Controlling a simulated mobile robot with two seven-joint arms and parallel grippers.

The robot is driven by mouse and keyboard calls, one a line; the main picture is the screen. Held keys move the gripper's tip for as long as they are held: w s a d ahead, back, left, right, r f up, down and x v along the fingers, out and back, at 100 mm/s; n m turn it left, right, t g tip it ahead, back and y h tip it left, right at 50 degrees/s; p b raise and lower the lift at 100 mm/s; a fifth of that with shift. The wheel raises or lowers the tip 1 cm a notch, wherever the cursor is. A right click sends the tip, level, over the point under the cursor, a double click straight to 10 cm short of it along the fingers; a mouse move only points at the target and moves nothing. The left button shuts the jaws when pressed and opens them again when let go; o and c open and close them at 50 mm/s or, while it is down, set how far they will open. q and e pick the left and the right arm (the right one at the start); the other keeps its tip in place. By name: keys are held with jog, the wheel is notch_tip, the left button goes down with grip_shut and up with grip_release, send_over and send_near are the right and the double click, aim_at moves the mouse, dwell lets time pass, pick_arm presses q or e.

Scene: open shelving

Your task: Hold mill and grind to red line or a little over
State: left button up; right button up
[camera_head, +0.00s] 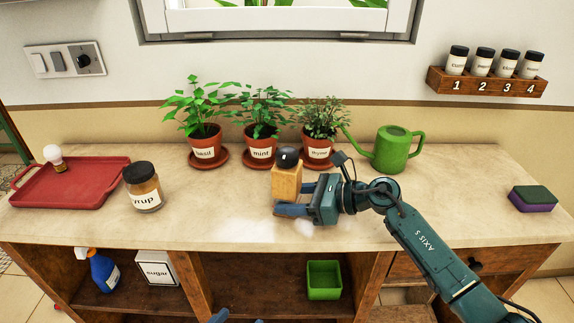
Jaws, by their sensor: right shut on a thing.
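The mill (286,183) is a light wooden block with a dark round top, upright over the middle of the counter in front of the potted herbs. My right gripper (291,198) comes in from the right and is shut on the mill's lower body. Whether the mill's base touches the counter I cannot tell. No red line shows in this view. Small teal parts at the bottom edge look like the tip of my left gripper (232,317); its jaws cannot be made out.
A syrup jar (145,196) and a red tray (100,192) with a white-topped shaker (55,157) stand left. Pots of basil (206,148), mint (262,146) and thyme (317,148), a green watering can (390,150) and a sponge (533,198) are around. The front counter is mostly clear.

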pick_arm(q)
jog(key=w+d+r+m+h, duration=0.1)
jog(key=w+d+r+h, duration=0.1)
jog(key=d+r, duration=0.1)
jog(key=w+d+r+m+h, duration=0.1)
jog(key=d+r+h, duration=0.1)
jog(key=d+r, duration=0.2)
jog(key=w+d+r+m+h, duration=0.1)
jog(key=w+d+r+h, duration=0.1)
jog(key=d+r, duration=0.1)
jog(key=shift+w+d+r, duration=0.2)
jog(key=shift+r, duration=0.25)
jog(key=shift+w+d+r, duration=0.15)
jog(key=shift+d+r, duration=0.05)
jog(key=shift+r, duration=0.2)
jog(key=d+r+m+g+h, duration=0.4)
jog(key=d+r+m+h, duration=0.2)
jog(key=d+r, duration=0.2)
jog(key=g+y, duration=0.2)
jog(key=y, duration=0.4)
send_near(280, 152)
jog(key=shift+m, duration=0.3)
jog(key=x, duration=1.1)
jog(key=shift+w+d+f, duration=0.15)
jog(key=shift+d, duration=0.15)
jog(key=c, duration=1)
jog(key=shift+o, duration=0.2)
